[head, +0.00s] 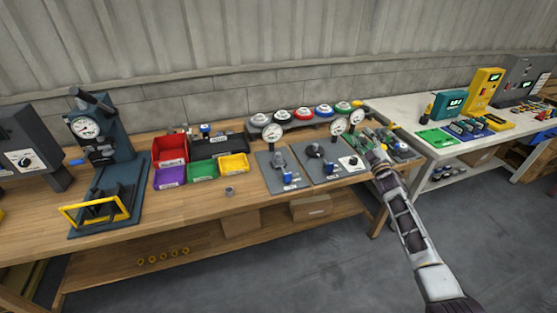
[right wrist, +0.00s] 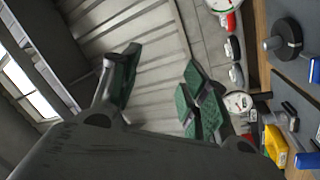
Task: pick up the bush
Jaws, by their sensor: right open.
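The bush looks to be the small grey cylinder (head: 229,191) standing alone on the wooden bench, just in front of the yellow bin in the head view. I cannot make it out in the right wrist view. My right gripper (head: 372,157) is above the right end of the bench, well to the right of the bush and apart from it. In the right wrist view its green-padded fingers (right wrist: 165,92) are spread, with nothing between them. My left gripper is not in view.
Red, purple, green and yellow bins (head: 233,164) stand behind the bush. Grey fixture plates with gauges (head: 282,172) lie to its right. A dark blue press (head: 104,150) with a yellow guard stands at left. Bare bench lies around the bush. A white table (head: 405,118) is at right.

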